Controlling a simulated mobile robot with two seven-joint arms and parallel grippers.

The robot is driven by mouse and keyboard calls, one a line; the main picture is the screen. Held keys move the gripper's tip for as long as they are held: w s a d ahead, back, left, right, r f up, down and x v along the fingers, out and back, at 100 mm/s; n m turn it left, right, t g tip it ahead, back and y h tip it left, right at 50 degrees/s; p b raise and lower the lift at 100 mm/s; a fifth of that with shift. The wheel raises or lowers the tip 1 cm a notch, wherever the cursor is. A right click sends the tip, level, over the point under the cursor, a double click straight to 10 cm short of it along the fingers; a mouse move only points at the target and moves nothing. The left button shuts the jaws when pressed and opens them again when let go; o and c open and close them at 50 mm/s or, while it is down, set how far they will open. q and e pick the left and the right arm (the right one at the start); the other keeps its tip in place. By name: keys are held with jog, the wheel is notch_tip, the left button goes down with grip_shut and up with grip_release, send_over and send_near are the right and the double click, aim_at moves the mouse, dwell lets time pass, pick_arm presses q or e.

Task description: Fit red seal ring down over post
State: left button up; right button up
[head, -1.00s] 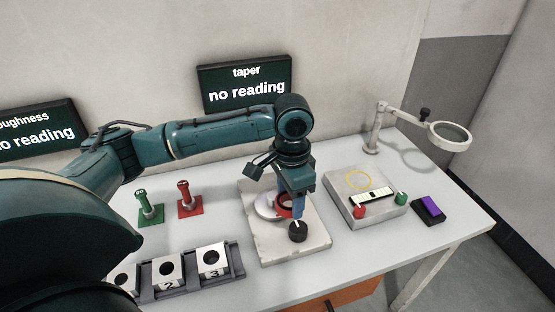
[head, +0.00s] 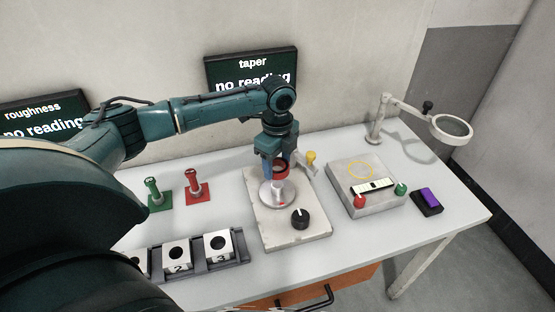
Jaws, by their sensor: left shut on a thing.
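My left gripper (head: 279,173) points down over the pale base plate (head: 307,229). It is shut on the red seal ring (head: 282,169), which shows as a red and dark band between its fingers. A round light-grey disc (head: 267,196) lies on the plate beneath it. A short pale upright piece shows on the disc below the ring and may be the post. The fingers partly hide this spot, so I cannot tell whether the ring is around it or above it. My right gripper is not in view.
A black knob (head: 300,218) sits at the plate's front and a yellow-tipped lever (head: 310,157) behind. Green (head: 154,194) and red (head: 195,188) stands, numbered blocks (head: 219,245), a grey block (head: 365,191), a purple-topped box (head: 429,201) and a magnifier arm (head: 384,112) share the table.

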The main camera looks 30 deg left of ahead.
aim_at(277, 185)
pick_arm(q)
jog(key=shift+f+b, duration=0.3)
jog(key=shift+f, duration=0.45)
jog(key=shift+f+b, duration=0.5)
jog(key=shift+b, duration=0.2)
jog(key=shift+f+b, duration=0.65)
jog(key=shift+b, duration=0.2)
jog(key=shift+p, duration=0.35)
jog(key=shift+f, duration=0.4)
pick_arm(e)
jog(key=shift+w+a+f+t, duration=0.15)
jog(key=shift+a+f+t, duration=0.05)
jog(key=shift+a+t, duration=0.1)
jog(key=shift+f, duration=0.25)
